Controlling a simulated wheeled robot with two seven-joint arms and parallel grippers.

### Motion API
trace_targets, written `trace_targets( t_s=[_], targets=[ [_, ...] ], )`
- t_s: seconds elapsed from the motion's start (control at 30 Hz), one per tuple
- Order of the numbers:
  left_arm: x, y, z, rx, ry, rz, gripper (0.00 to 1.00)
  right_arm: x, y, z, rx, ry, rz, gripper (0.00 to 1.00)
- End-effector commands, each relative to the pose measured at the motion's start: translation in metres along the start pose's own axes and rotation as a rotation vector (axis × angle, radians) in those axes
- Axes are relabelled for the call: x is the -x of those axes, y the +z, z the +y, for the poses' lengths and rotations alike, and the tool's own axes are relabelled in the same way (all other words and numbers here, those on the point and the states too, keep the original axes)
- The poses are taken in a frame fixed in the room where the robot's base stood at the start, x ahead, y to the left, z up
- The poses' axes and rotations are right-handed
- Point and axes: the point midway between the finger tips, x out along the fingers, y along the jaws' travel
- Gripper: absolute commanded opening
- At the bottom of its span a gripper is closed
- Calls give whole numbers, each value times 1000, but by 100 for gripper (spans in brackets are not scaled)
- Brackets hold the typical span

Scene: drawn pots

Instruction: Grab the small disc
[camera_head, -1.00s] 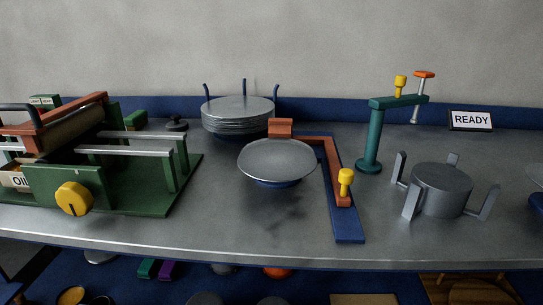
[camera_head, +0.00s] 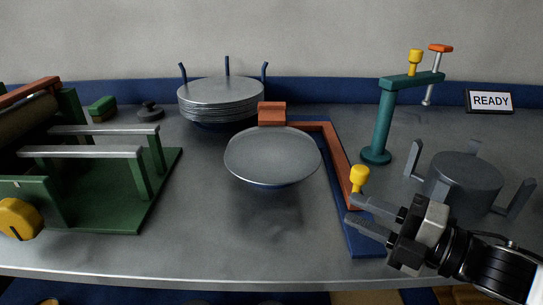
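A thin grey disc (camera_head: 272,153) rests on a low blue base near the middle of the table, inside an orange and blue angled bracket (camera_head: 327,137). A stack of similar grey discs (camera_head: 220,92) stands behind it to the left between blue upright pins. I cannot tell for certain which disc counts as the small one. My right gripper (camera_head: 354,210) comes in from the lower right, over the front of the bracket near its yellow knob. My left gripper is not in view.
A green stand with a teal swing arm (camera_head: 382,125) and a grey cylinder (camera_head: 463,180) among upright prongs are on the right. A green roller machine (camera_head: 110,195) fills the left. A dark knobbed weight (camera_head: 150,111) sits behind it. The table front centre is clear.

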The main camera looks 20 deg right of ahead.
Motion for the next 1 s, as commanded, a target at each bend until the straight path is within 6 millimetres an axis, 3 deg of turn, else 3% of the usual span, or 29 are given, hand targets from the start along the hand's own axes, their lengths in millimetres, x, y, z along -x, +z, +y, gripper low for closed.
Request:
trace_targets(
  t_s=[0.1, 0.6, 1.0],
  targets=[
    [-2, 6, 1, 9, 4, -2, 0, -14, 0, -1, 3, 4, 1, 29],
    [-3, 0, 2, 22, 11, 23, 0, -61, 2, 1, 0, 3, -4, 29],
    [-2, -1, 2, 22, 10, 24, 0, -78, 1, 0, -2, 0, -2, 29]
  ],
)
